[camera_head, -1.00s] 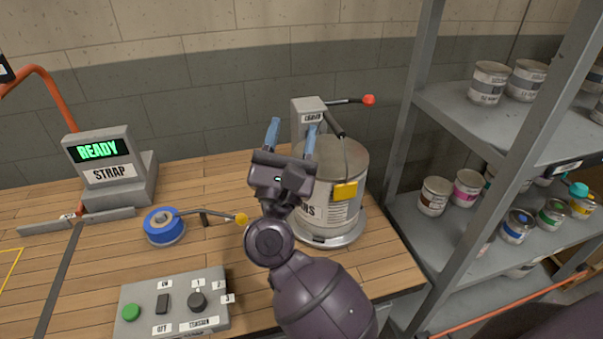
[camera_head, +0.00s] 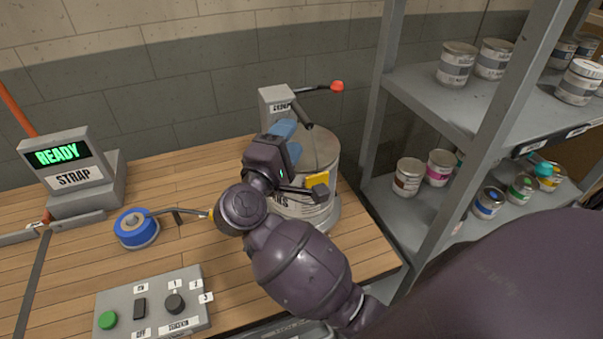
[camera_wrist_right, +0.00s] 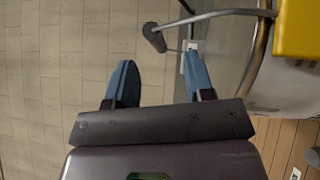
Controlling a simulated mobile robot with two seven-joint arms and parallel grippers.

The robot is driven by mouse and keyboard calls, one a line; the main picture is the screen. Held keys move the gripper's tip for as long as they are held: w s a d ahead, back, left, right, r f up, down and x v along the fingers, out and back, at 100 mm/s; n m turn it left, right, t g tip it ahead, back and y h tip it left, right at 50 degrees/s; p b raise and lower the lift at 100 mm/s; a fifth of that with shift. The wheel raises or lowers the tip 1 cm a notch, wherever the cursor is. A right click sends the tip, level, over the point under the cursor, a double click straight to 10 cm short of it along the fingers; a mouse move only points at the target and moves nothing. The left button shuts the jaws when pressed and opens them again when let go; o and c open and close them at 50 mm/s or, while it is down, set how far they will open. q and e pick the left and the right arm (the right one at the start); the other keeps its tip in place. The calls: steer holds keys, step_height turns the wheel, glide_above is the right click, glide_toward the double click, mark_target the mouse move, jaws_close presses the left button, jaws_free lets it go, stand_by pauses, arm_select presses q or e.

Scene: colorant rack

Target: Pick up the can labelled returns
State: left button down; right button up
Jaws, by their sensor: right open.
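The large pale metal can (camera_head: 328,162) stands on the round base of a grey machine at the back right of the bench. Its label is partly covered by my arm; only its last letters show. My right gripper (camera_head: 290,140) is open, with blue fingers, just left of the can's upper part. In the right wrist view the space between its fingers (camera_wrist_right: 158,62) is empty, and the can (camera_wrist_right: 272,82) is to the right of them. My left gripper is out of view.
The grey machine (camera_head: 277,104) behind the can has a red-knobbed lever (camera_head: 337,86). A metal shelf (camera_head: 440,105) with several small cans stands to the right.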

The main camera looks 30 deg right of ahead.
mark_target(303, 113)
steer(key=shift+w+d+r, duration=0.1)
steer(key=shift+w+d, duration=0.25)
steer(key=shift+d, duration=0.25)
steer(key=shift+w+d+r+p, duration=0.25)
steer(key=shift+d+r+p, duration=0.05)
steer(key=shift+d+p, duration=0.15)
steer(key=p+x, duration=0.1)
steer(key=x, duration=0.2)
steer(key=shift+r, duration=0.1)
steer(key=shift+w+d+p, duration=0.3)
steer(key=shift+d+p, duration=0.05)
steer(key=shift+d, duration=0.15)
steer(key=shift+c, duration=0.2)
jaws_close()
